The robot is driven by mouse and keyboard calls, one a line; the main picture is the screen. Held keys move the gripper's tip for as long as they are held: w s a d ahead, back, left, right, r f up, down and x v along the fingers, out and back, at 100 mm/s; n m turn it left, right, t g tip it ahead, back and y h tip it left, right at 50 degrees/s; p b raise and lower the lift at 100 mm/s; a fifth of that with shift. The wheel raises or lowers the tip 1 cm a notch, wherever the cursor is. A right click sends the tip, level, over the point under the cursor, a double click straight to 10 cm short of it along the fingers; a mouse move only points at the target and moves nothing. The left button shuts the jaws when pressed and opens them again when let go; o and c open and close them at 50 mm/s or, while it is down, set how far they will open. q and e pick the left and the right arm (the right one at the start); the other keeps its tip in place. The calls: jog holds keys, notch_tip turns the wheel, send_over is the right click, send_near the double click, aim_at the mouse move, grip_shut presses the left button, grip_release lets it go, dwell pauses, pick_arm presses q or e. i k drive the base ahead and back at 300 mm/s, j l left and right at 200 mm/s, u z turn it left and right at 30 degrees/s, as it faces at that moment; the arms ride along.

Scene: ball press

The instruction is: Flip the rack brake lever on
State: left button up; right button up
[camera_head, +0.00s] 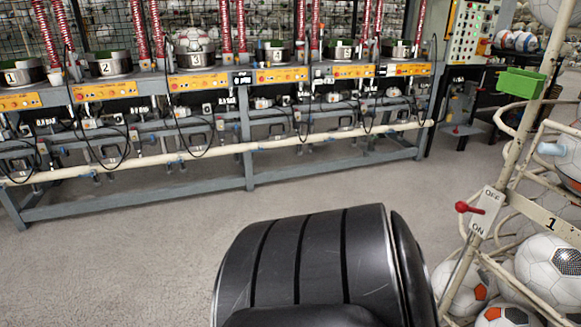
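The rack brake lever (468,207) is a short lever with a red knob, at the right of the head view. It sits on a pale plate (486,211) marked OFF at the top and ON at the bottom. The lever sticks out to the left, between the two words. The plate is fixed to a cream tube of the ball rack (512,170), which bears a plate with the number 1. Neither of my grippers is in view, and nothing touches the lever.
White balls (549,270) fill the rack at lower right. A long grey bench (247,165) with numbered ball presses runs along the back, beside a control panel (470,32). A large black grooved form at bottom centre is unclear. Grey floor (130,255) lies open at left.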

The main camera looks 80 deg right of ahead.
aim_at(461, 206)
jog(key=z, duration=3.45)
